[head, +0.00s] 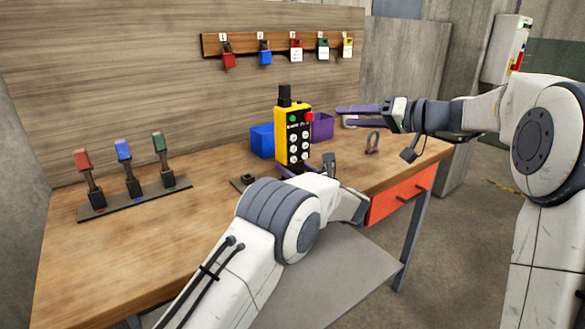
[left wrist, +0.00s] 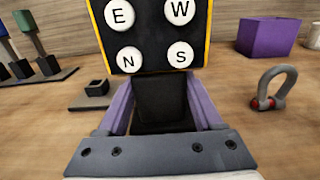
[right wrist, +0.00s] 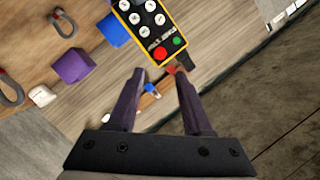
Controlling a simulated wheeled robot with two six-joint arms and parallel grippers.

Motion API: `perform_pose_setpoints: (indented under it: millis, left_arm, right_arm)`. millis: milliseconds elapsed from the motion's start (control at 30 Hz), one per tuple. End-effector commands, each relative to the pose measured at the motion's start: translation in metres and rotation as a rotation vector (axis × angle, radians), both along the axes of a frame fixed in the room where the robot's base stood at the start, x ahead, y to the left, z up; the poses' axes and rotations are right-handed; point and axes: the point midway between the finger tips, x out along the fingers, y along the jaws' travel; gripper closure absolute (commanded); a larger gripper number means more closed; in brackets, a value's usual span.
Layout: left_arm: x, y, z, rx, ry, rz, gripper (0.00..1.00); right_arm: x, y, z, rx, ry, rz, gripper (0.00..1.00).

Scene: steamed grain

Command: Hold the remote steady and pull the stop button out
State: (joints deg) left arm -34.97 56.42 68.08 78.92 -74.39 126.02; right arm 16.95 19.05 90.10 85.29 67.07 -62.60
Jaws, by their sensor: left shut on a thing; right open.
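The yellow and black remote (head: 291,148) stands upright above the workbench. My left gripper (left wrist: 162,90) is shut on its black lower end, one purple finger on each side. White buttons marked E, W, N and S show above the fingers in the left wrist view. The red stop button (head: 309,117) is near the remote's top, and it also shows in the right wrist view (right wrist: 160,53). My right gripper (head: 343,116) is open and empty to the right of the remote, fingers pointing at it. In the right wrist view the button lies just beyond the fingertips, apart from them.
A blue bin (head: 262,141) and a purple bin (head: 322,127) stand behind the remote. A grey shackle (head: 372,143) lies on the bench at right. Three levers (head: 131,168) stand at left. Padlocks hang on a wall board (head: 278,47). The front left bench is clear.

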Motion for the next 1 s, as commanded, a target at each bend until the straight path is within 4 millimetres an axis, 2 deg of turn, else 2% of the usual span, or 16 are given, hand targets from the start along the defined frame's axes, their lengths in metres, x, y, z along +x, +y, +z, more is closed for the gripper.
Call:
perform_pose_setpoints:
  millis: [267,333,367,467,600,800,1000]
  left_arm:
    - [0.000,0.000,0.000,0.000,0.000,0.001,1.00]
    - [0.000,0.000,0.000,0.000,0.000,0.001,1.00]
    - [0.000,0.000,0.000,0.000,0.000,0.001,1.00]
    - [0.000,0.000,0.000,0.000,0.000,0.001,1.00]
    - [0.000,0.000,0.000,0.000,0.000,0.001,1.00]
    - [0.000,0.000,0.000,0.000,0.000,0.001,1.00]
    - [0.000,0.000,0.000,0.000,0.000,0.001,1.00]
  right_arm:
    - [0.000,0.000,0.000,0.000,0.000,0.000,0.50]
    - [0.000,0.000,0.000,-0.002,-0.002,0.000,0.35]
    - [-0.001,0.001,0.001,-0.011,-0.006,-0.001,0.35]
    - [-0.006,0.006,0.005,-0.096,-0.053,-0.007,0.35]
    - [-0.021,0.015,0.016,-0.331,-0.186,-0.026,0.35]
    - [-0.036,0.016,0.030,-0.598,-0.347,-0.047,0.35]
    - [-0.027,0.023,0.026,-0.652,-0.377,-0.049,0.35]
